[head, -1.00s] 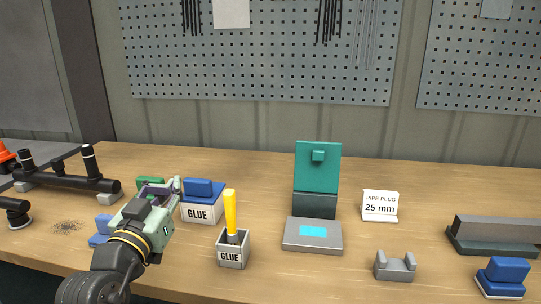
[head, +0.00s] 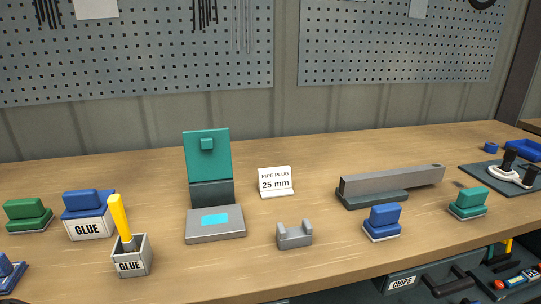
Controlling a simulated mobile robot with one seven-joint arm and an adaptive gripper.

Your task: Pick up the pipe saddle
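The pipe saddle is most likely the small grey U-shaped block (head: 294,235) with two upright lugs. It stands on the workbench (head: 330,260) near the front edge, right of the grey device with a cyan screen and left of a blue block. Nothing touches it and it is fully visible. My gripper is outside the head view now.
A teal-backed device (head: 215,225) stands left of the saddle, with a glue pot (head: 132,262) holding a yellow-handled brush further left. A "PIPE PLUG 25 mm" sign (head: 275,183) is behind. A blue block (head: 382,222) and a grey bar (head: 392,182) are right.

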